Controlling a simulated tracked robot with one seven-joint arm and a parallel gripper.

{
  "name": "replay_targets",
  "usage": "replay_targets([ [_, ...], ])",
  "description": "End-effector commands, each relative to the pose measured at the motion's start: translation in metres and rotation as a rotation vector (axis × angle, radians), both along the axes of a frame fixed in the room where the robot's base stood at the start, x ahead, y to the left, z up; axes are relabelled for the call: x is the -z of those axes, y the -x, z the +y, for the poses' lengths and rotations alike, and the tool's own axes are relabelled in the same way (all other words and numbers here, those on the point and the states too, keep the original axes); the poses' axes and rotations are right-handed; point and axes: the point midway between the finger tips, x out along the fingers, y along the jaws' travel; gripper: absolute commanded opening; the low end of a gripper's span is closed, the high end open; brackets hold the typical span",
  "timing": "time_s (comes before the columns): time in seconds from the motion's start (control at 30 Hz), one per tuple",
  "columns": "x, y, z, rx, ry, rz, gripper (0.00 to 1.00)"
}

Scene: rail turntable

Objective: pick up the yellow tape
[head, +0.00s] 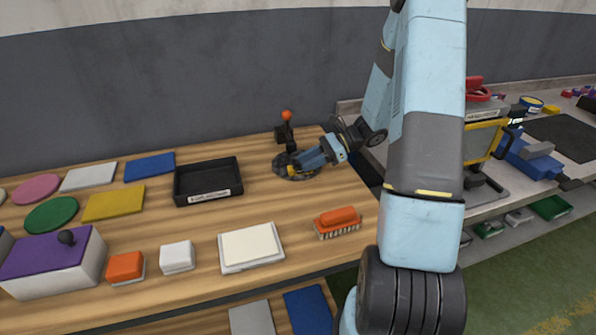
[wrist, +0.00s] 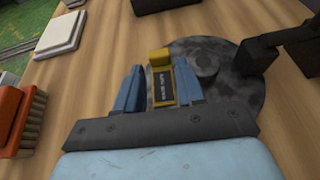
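The yellow tape (wrist: 159,57) is a small block with a dark label on its side, in the middle of the wrist view. It sits on a dark, mottled round turntable (wrist: 240,88). My gripper (wrist: 158,85) is open, with one blue finger on each side of the tape. A gap shows between the left finger and the tape; the right finger is close to it, and contact is unclear. In the head view, my gripper (head: 297,162) is low over the turntable (head: 311,173), with a bit of the yellow tape (head: 291,170) showing at its fingertips.
A dark stand with an orange ball top (head: 287,116) rises just behind the turntable. A black tray (head: 208,180) lies to the left. An orange brush (head: 338,221) and a white pad (head: 250,247) lie in front. Bare wood surrounds the turntable's front.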

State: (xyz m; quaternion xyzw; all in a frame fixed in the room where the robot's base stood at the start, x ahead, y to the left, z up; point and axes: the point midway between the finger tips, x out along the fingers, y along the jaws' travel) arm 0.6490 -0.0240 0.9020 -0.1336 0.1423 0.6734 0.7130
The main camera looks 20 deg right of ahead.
Motion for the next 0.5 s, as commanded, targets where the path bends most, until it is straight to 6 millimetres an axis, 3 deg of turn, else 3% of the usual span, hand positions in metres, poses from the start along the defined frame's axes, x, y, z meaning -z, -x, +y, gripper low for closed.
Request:
replay_targets([
  [0.23,0.013,-0.001,0.031,-0.002,-0.002,0.001,0.38],
  [0.5,0.016,-0.001,0.036,-0.002,0.0,0.001,0.38],
])
